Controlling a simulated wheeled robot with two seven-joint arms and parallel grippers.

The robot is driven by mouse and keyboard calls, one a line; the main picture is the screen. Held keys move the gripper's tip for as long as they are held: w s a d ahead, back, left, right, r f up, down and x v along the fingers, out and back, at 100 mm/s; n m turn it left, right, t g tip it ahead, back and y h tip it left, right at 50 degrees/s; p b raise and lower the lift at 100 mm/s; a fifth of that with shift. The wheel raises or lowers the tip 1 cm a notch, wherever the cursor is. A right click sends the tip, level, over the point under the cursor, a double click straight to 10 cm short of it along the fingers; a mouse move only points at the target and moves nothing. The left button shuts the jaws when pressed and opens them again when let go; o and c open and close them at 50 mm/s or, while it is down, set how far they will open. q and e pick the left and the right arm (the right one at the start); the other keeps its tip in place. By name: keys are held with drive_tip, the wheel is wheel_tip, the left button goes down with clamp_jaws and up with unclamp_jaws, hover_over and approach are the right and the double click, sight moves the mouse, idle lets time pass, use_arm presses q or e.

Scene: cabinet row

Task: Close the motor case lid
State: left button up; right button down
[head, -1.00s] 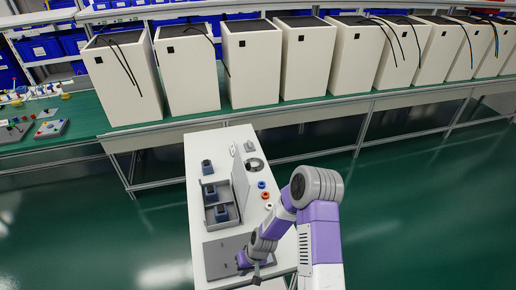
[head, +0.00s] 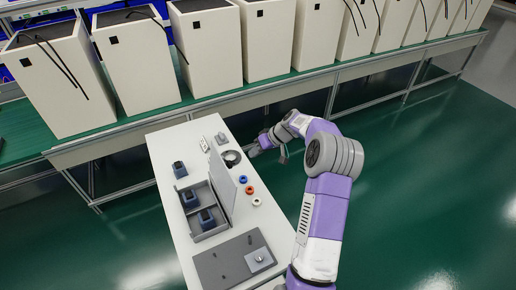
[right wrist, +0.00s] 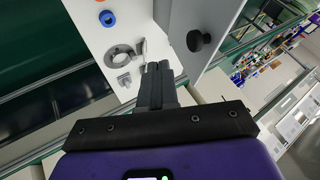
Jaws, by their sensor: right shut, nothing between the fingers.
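The motor case (head: 215,232) is a grey open tray on the white table, with dark blue-grey motors (head: 207,219) in its compartments. Its lid (head: 222,182) stands upright along the tray's right side, so the case is open. The lid's pale face with a black knob (right wrist: 198,40) also shows in the right wrist view. My right gripper (head: 252,152) is beyond the table's right edge, near the far end, to the right of the lid. In the right wrist view its fingers (right wrist: 154,82) are shut and empty, seemingly apart from the lid. My left gripper is not in view.
Blue (head: 243,179), red (head: 249,190) and white (head: 256,201) rings lie right of the lid. A dark grey ring (head: 232,158) lies near its far end. A grey plate (head: 220,268) lies in front. Behind is a bench (head: 200,108) with tall white cabinets. Floor right of the table is free.

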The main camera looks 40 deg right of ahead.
sight(225, 176)
drive_tip(key=w+a+f, duration=0.3)
drive_tip(key=a, duration=0.2)
drive_tip(key=shift+w+a+p, duration=0.15)
drive_tip(key=shift+w+p, duration=0.15)
drive_tip(key=shift+p, duration=0.1)
drive_tip(key=shift+r, duration=0.1)
